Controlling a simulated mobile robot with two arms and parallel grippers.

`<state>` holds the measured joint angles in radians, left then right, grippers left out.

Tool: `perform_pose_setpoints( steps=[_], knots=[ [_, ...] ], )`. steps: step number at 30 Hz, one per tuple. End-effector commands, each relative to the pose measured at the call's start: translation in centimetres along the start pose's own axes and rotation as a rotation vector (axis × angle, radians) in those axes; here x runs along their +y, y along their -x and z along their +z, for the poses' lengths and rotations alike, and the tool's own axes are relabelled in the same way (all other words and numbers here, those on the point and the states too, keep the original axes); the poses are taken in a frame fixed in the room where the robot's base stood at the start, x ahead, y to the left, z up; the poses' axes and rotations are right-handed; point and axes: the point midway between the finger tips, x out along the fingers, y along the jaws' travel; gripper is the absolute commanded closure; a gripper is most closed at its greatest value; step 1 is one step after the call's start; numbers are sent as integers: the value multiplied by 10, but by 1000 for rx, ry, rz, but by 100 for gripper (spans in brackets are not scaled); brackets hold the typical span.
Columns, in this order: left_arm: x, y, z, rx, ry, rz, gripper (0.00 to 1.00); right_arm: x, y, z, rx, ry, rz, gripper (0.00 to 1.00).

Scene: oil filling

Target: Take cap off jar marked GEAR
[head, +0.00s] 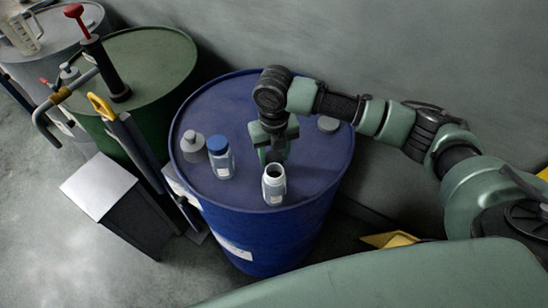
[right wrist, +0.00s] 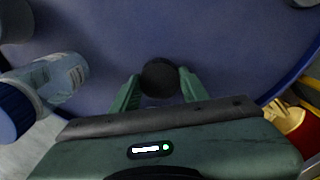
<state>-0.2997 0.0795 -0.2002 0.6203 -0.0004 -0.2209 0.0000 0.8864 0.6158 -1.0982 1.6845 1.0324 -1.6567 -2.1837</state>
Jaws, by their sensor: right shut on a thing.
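A clear jar (head: 274,185) with a pale label stands upright and open near the front of the blue drum's top. Its marking is too small to read. My right gripper (head: 273,156) is just behind this jar, pointing down close to the drum top. In the right wrist view, its two green fingers (right wrist: 159,88) are shut on a dark round cap (right wrist: 160,77). In the head view the cap is hard to make out. My left gripper is not in view.
A blue-capped jar (head: 221,160) and a grey-capped jar (head: 193,146) stand left on the blue drum (head: 262,222). A grey round lid or capped item (head: 328,124) is at the back right. A green drum (head: 158,58) with a red-handled pump (head: 92,50) stands left.

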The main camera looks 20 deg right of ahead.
Motion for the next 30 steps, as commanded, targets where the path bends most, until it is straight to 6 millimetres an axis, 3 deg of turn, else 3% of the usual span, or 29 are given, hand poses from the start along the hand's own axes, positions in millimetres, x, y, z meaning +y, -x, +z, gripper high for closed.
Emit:
perform_pose_setpoints(
  steps=[4,15,16,18,30],
  knots=[
    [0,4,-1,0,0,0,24,0,-20,0,2,-1,0,100],
    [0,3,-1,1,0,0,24,0,-26,0,0,-1,0,100],
    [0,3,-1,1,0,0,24,0,-26,0,0,0,1,50],
    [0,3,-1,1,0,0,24,0,-25,0,0,0,1,34],
    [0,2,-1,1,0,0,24,0,-19,1,-2,0,1,34]
  ],
)
